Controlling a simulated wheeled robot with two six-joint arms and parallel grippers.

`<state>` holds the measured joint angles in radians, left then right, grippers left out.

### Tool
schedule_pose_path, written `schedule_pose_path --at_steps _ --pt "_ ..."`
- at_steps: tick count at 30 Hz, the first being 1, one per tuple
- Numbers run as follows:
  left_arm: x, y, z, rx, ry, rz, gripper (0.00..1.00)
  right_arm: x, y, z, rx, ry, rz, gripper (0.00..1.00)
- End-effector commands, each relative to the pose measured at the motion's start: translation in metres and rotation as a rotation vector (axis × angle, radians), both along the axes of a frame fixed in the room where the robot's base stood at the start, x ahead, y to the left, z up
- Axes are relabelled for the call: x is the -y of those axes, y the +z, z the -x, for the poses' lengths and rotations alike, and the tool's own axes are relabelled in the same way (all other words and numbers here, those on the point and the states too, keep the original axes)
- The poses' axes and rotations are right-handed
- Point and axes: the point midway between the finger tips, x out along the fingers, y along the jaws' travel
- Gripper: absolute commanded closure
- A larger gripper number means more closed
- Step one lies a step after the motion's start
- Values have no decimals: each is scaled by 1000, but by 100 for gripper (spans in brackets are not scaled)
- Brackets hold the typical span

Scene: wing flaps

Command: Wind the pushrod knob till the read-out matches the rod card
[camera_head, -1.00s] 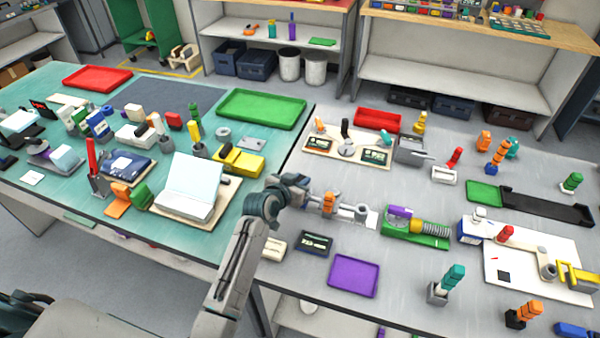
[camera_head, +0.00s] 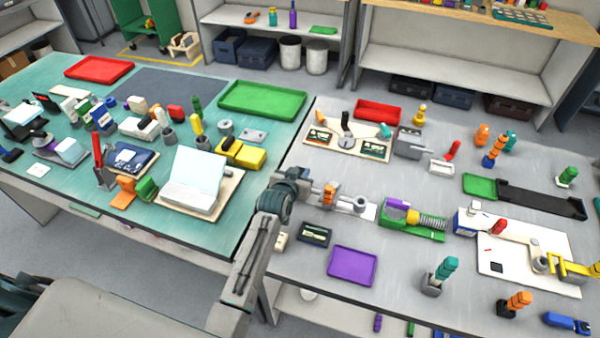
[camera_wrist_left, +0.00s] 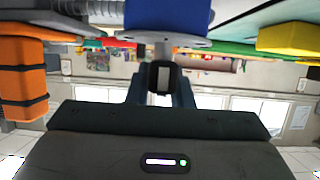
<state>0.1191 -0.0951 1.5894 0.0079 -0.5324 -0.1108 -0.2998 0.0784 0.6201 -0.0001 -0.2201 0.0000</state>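My left gripper (camera_head: 306,189) reaches in from the left to the left end of a small assembly on a white plate (camera_head: 345,208). This assembly carries an orange block (camera_head: 329,195) and a grey cylinder (camera_head: 360,204). In the left wrist view the gripper (camera_wrist_left: 162,90) has its fingers on both sides of a small dark knob (camera_wrist_left: 162,76) with a pale stripe, and looks shut on it. My right gripper is not in view.
A purple tray (camera_head: 352,266) lies in front of the assembly. A green-based spring device (camera_head: 413,220) stands to its right. A pale block (camera_head: 282,241) sits beside my arm.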

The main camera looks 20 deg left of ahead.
Motion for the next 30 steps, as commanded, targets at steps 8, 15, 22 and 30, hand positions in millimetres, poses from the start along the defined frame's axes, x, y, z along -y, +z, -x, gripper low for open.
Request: schedule_pose_path --at_steps 8,15,22,30 --pt "0 0 0 1 0 0 59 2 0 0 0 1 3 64" --pt "0 1 6 0 0 0 59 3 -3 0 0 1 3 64" --pt "-2 12 37 2 0 1 59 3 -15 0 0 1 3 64" --pt "-4 30 79 2 0 1 59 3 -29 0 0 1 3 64"
